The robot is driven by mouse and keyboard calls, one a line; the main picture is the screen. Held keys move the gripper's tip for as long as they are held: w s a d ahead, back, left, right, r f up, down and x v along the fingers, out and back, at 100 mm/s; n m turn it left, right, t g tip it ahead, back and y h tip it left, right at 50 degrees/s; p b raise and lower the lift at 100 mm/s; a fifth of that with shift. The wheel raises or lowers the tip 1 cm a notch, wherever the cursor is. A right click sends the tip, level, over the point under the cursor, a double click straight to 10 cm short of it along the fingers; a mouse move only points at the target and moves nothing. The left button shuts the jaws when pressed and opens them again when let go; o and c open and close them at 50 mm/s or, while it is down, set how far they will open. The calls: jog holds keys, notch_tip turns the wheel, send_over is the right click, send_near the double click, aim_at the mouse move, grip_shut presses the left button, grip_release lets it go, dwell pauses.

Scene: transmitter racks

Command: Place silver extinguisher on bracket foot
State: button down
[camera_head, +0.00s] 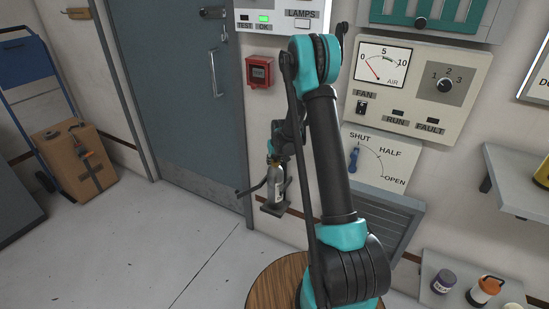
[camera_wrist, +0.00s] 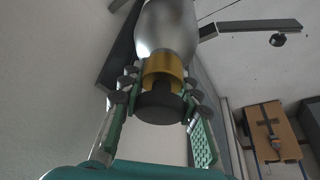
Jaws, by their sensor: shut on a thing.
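The silver extinguisher (camera_head: 278,185) hangs upright below my gripper (camera_head: 274,158) in the head view, close to the wall right of the door. In the wrist view, the silver body (camera_wrist: 166,30) fills the top, with a gold collar and a black cap nearest the camera. My gripper (camera_wrist: 160,82) is shut around the collar, one finger on each side. The dark bracket foot (camera_head: 273,210) shows just under the extinguisher in the head view. I cannot tell whether the base touches it. My arm hides part of the wall behind.
A thin dark bar (camera_head: 252,188) sticks out left beside the extinguisher; a grey bar with a black knob (camera_wrist: 250,28) shows in the wrist view. A round wooden top (camera_head: 268,282) stands below. A cardboard box (camera_head: 75,160) is at left. The floor between is clear.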

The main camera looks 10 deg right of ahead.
jog(key=shift+w+d+f, duration=0.1)
jog(key=shift+w+f, duration=0.05)
jog(key=shift+f, duration=0.05)
jog(key=c, duration=1.4)
grip_release()
jog(key=a+v, duration=0.1)
jog(key=v, duration=1.1)
jog(key=s+d+r+m, duration=0.1)
jog(key=s+d+r, duration=0.15)
jog(key=s, duration=0.75)
jog(key=s+d+r, duration=0.1)
jog(key=s+r, duration=0.3)
jog(key=s, duration=0.5)
jog(key=s+d+f, duration=0.1)
jog(key=s+f, duration=0.2)
jog(key=s, duration=1.6)
jog(key=shift+d+f+m+h, duration=0.15)
jog(key=shift+d+m+h, duration=0.15)
jog(key=shift+d+m, duration=0.1)
